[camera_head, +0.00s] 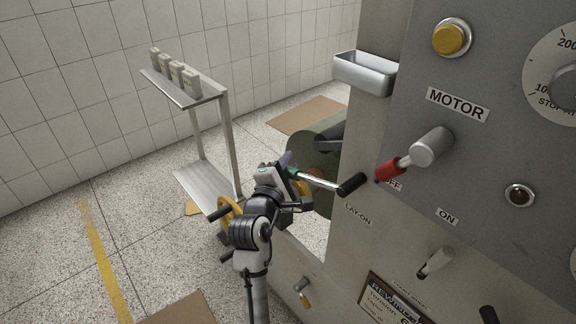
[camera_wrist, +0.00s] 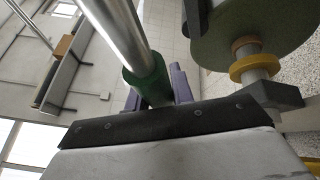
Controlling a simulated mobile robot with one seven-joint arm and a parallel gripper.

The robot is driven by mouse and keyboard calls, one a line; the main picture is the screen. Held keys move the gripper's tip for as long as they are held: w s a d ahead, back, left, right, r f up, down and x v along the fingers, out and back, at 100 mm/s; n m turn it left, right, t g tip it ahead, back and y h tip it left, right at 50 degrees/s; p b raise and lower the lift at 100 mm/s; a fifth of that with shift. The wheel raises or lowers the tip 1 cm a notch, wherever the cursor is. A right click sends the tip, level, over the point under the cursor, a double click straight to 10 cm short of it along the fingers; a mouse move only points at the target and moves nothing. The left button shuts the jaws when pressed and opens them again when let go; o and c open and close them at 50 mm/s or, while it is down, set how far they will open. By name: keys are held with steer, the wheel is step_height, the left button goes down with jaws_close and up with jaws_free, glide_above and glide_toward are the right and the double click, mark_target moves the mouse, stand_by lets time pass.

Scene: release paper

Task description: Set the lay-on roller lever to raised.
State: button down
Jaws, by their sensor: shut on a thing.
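The lay-on lever (camera_head: 320,181) is a chrome rod with a green grip. It runs left and slightly up from a black end piece (camera_head: 352,185) above the LAY-ON label (camera_head: 358,215) on the machine face. My gripper (camera_head: 288,170) is at the green-grip end of the rod, in front of the machine. In the wrist view the purple fingers (camera_wrist: 157,90) are shut around the green grip (camera_wrist: 148,84), and the chrome rod (camera_wrist: 115,32) extends up and left from it. The fingers hide part of the grip.
A red-handled motor switch (camera_head: 392,169) sits close right of the lever. A metal tray (camera_head: 365,74) juts out above. A dark green roll (camera_head: 312,142) is behind my gripper. A shelf cart (camera_head: 205,185) with several small boxes stands left. Open floor lies at the left.

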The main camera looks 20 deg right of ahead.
steer(key=s+r+m+h+b, duration=0.1)
steer(key=r+m+h+b, duration=0.1)
steer(key=r+m, duration=0.5)
steer(key=s+d+r+m+h+b, duration=0.1)
steer(key=r+m+h, duration=0.4)
steer(key=r, duration=0.7)
steer(key=shift+s+m+b, duration=0.6)
steer(key=shift+m+b, duration=0.5)
steer(key=c, duration=1.2)
jaws_free()
steer(key=shift+s+d, duration=0.1)
steer(key=shift+c, duration=0.2)
steer(key=shift+o, duration=0.2)
steer(key=shift+f, duration=0.1)
